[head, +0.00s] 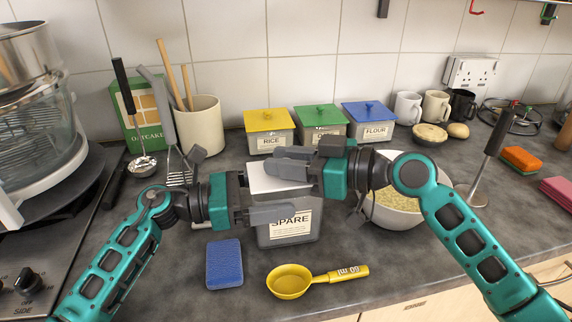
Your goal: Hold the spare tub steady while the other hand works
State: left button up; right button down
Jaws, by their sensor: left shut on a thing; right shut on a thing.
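The spare tub (285,235) is a grey box labelled SPARE, upright on the counter in the middle of the head view. A pale, flat lid (262,178) shows at its top, partly covered by my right gripper. My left gripper (272,208) comes in from the left and is shut on the tub, with one finger across its front above the label. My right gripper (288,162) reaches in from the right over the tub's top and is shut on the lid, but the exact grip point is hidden. I cannot tell whether the lid is seated or raised.
A blue sponge (225,265) and a yellow measuring scoop (291,281) lie in front of the tub. A bowl of pale grains (398,213) stands close right. Labelled tubs, including rice (269,138) and flour (372,132), line the back. A utensil crock (200,128) stands back left.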

jog(key=shift+r, duration=0.25)
jog(key=shift+r, duration=1.95)
pick_arm(q)
jog(key=o, duration=1.3)
jog(key=shift+a, duration=0.1)
